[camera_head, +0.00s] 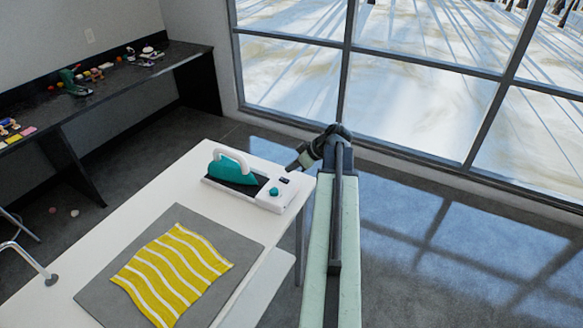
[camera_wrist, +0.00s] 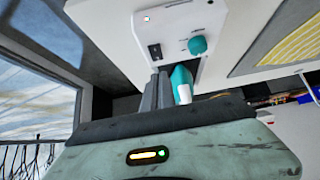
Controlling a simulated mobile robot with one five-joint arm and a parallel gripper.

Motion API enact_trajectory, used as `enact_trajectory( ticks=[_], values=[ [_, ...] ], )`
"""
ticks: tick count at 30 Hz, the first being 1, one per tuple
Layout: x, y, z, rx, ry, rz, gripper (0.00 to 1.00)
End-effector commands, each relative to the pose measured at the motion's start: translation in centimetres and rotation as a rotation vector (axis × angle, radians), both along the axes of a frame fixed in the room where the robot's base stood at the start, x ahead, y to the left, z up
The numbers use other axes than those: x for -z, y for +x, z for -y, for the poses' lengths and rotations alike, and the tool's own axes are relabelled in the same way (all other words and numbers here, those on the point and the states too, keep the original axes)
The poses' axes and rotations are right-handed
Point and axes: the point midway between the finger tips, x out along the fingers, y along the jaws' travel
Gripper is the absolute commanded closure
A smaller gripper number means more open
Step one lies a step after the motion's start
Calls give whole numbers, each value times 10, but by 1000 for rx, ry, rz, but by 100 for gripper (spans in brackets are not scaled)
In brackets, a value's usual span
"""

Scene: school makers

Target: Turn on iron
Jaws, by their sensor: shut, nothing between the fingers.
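The iron (camera_head: 233,171), teal with a white handle, rests on its white station (camera_head: 266,199) at the far right corner of the white table. The station's panel has a teal round knob (camera_head: 274,191) and a small dark switch (camera_head: 285,181). In the wrist view the knob (camera_wrist: 197,45) and switch (camera_wrist: 155,51) show clearly, and the iron (camera_wrist: 181,82) is partly hidden behind my gripper. My gripper (camera_head: 291,167) is shut and empty, beside the station's right end. In the wrist view its fingertips (camera_wrist: 160,73) lie just below the switch; I cannot tell whether they touch the panel.
A yellow-and-white striped cloth (camera_head: 174,273) lies on a grey mat (camera_head: 102,294) at the front of the table. A black bench (camera_head: 134,75) with small items runs along the wall. Floor right of the table is clear.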

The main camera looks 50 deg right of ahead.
Motion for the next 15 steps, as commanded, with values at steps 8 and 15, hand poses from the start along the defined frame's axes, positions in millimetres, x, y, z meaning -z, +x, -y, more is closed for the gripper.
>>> enact_trajectory(
  ticks=[8,15],
  values=[
    [-52,-50,15,6,0,0,100],
    [-68,-74,22,3,0,0,100]
  ],
)
